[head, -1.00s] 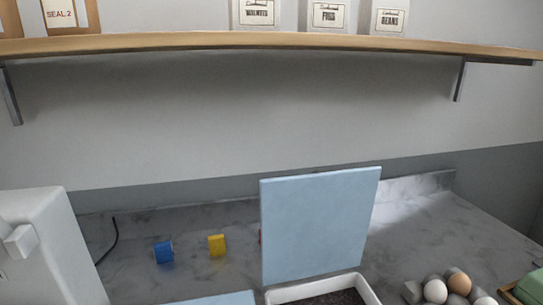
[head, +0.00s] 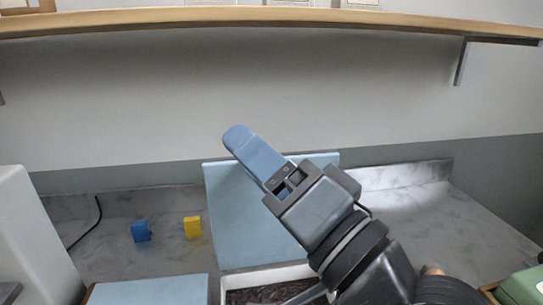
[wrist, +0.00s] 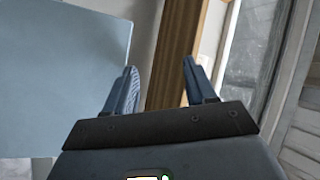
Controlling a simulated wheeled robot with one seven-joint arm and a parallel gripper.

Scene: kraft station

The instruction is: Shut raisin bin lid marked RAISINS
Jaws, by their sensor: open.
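The light blue bin lid (head: 225,215) stands upright, open, at the back of a white bin (head: 262,277) holding dark raisins (head: 255,294). No RAISINS marking is readable. My gripper (head: 238,140) crosses in front of the lid in the head view, its fingers pointing up and left and reaching above the lid's top edge. The arm hides the lid's right part and some of the bin. In the wrist view, the fingers (wrist: 160,75) are apart and empty, and the lid (wrist: 55,75) fills the left side near the left finger. I cannot tell whether they touch.
A second light blue lid (head: 150,290) lies flat at lower left. A blue block (head: 141,231) and a yellow block (head: 193,227) sit on the marble counter. A wooden shelf (head: 250,17) runs above. A green item (head: 522,288) sits at lower right.

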